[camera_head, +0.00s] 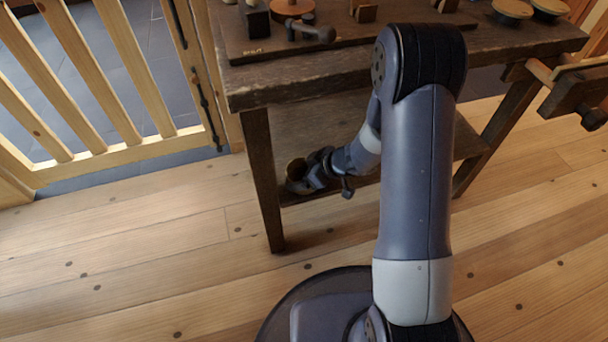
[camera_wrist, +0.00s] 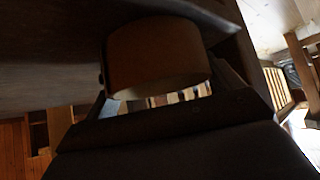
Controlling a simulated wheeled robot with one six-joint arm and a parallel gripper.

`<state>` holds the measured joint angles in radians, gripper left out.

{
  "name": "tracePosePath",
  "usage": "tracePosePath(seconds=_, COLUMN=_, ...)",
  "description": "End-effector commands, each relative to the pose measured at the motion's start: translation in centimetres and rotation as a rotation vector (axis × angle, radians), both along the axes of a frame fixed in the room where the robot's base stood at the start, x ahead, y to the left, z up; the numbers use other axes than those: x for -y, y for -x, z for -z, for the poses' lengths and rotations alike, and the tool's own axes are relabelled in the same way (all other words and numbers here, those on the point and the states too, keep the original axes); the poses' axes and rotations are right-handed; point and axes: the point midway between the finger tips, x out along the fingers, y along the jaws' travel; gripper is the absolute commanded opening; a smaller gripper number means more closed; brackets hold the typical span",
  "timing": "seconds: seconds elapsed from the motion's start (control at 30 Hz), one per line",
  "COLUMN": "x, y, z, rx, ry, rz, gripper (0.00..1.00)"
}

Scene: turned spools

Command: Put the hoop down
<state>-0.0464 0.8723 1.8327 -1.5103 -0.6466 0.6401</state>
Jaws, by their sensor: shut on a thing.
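The hoop (camera_wrist: 157,55) is a brown, rounded band held between the fingers of my gripper (camera_wrist: 160,88) in the wrist view. The lower part of that view is dark. In the head view my gripper (camera_head: 313,174) is low, beside the front left leg of the workbench and near its lower shelf. The hoop (camera_head: 295,170) shows small and dark at its tip. I cannot tell whether the hoop touches the shelf.
The workbench (camera_head: 290,83) has a dark wooden top with turned parts and tools on it. Its lower shelf (camera_head: 315,128) looks bare where visible. A slatted wooden gate (camera_head: 130,150) stands at left. The plank floor (camera_head: 150,255) is clear in front.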

Motion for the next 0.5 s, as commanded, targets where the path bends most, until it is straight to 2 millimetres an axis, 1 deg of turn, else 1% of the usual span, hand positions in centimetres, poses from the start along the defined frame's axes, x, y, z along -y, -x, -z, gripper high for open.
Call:
tracePosePath(seconds=0.2, x=0.00, y=-0.02, z=-0.08, rx=0.001, ry=-0.001, rz=0.001, gripper=0.61)
tracePosePath(seconds=0.33, x=0.00, y=-0.01, z=0.30, rx=-0.001, ry=0.000, rz=0.001, gripper=0.61)
tracePosePath(seconds=0.37, x=0.00, y=-0.02, z=0.27, rx=0.000, ry=-0.001, rz=0.000, gripper=0.89)
tracePosePath(seconds=0.5, x=0.00, y=-0.02, z=0.23, rx=0.001, ry=-0.001, rz=0.001, gripper=1.00)
